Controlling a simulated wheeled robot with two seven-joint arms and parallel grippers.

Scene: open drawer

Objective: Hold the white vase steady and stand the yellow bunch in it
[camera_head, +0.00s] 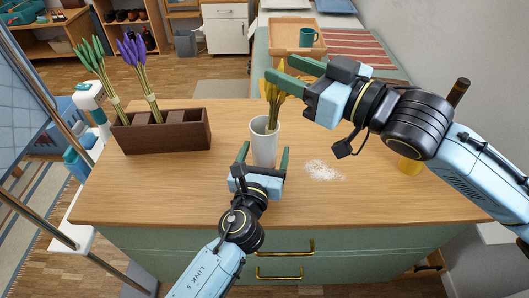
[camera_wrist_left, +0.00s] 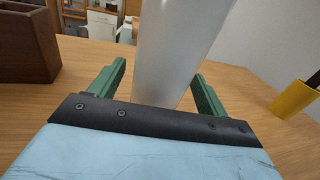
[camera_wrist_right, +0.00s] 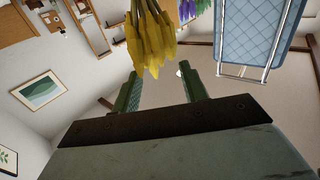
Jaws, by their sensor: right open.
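The white vase (camera_head: 264,146) stands upright on the wooden counter. The yellow bunch (camera_head: 272,92) is upright in it, leaning slightly right, with its stems going into the mouth. My left gripper (camera_head: 263,156) is low at the vase's near side, one finger on each side. In the left wrist view the vase (camera_wrist_left: 170,50) rises between the fingers, with a gap visible at the left finger. My right gripper (camera_head: 283,74) is open and empty beside the yellow heads, which also show just past its fingertips in the right wrist view (camera_wrist_right: 150,40).
A brown divided box (camera_head: 165,138) at the left holds a green bunch (camera_head: 92,62) and a purple bunch (camera_head: 138,65). White grains (camera_head: 323,171) lie right of the vase. A yellow cup (camera_head: 409,166) is partly behind my right arm. A tray with a teal mug (camera_head: 308,37) stands behind.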

